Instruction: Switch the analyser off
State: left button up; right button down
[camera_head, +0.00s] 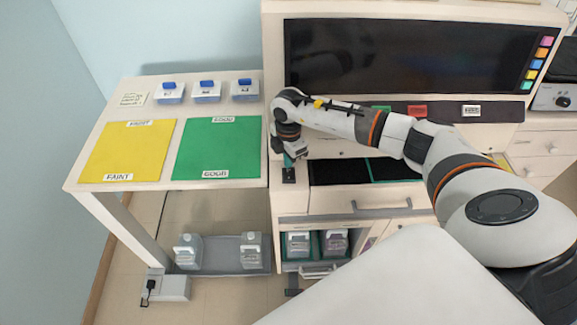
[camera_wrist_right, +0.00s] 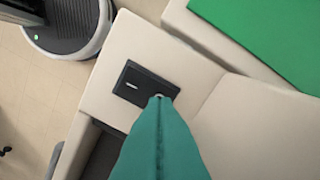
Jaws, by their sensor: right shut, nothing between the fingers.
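The analyser (camera_head: 278,120) is a large cream machine with a wide dark screen panel across its back. A small black switch plate (camera_head: 288,174) sits on its left front ledge. In the right wrist view the switch plate (camera_wrist_right: 131,84) has a white bar mark at one end and a partly hidden round pale mark at the other. My right gripper (camera_head: 289,160) points down over the plate, empty. Its teal fingers (camera_wrist_right: 159,98) are shut, with the tips at the round-mark end. I cannot tell whether they touch it. My left gripper is out of view.
Left of the analyser, a side table holds a yellow mat (camera_head: 128,152), a green mat (camera_head: 217,148) and blue-clipped boxes (camera_head: 207,92). Red (camera_head: 417,111) and white (camera_head: 471,111) labels sit below the screen. Lidded containers (camera_head: 299,243) stand in the open compartment below.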

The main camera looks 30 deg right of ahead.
aim_at(288, 170)
notch_tip(288, 170, up, 5)
jog(key=p, duration=0.3)
jog(key=shift+r+p, duration=0.15)
jog(key=shift+p, duration=0.25)
